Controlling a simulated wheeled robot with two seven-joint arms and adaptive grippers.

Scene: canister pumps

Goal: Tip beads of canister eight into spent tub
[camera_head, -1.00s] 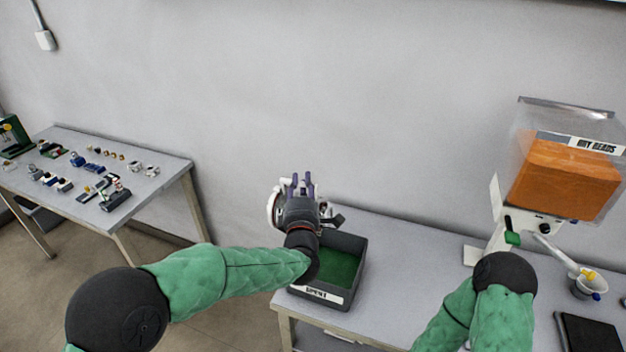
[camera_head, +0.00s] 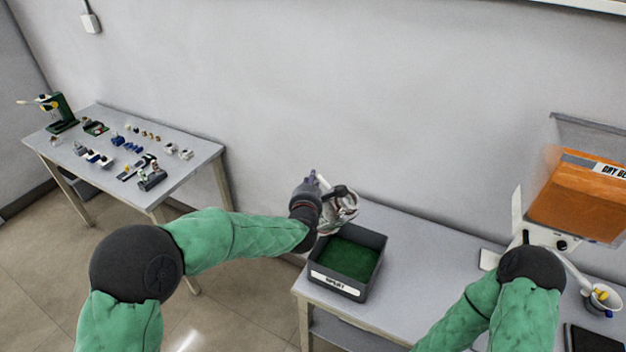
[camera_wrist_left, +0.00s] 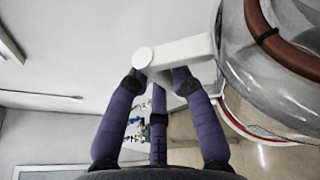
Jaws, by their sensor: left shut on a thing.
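A clear canister (camera_head: 342,212) with a white handle hangs in my left gripper (camera_head: 312,184), above the back of the spent tub. In the left wrist view my left gripper (camera_wrist_left: 160,82) has its purple fingers shut on the white handle (camera_wrist_left: 184,52). The canister's clear body (camera_wrist_left: 238,62) fills the right side there, with a red-brown ring on it. It looks tilted. Its number and any beads in it cannot be made out. The dark grey spent tub (camera_head: 335,281) holds a layer of green beads (camera_head: 350,259). My right gripper does not show.
A dry-beads hopper (camera_head: 575,205) with orange contents stands at the right of the grey table (camera_head: 420,250). A side table (camera_head: 190,172) at left carries several small parts.

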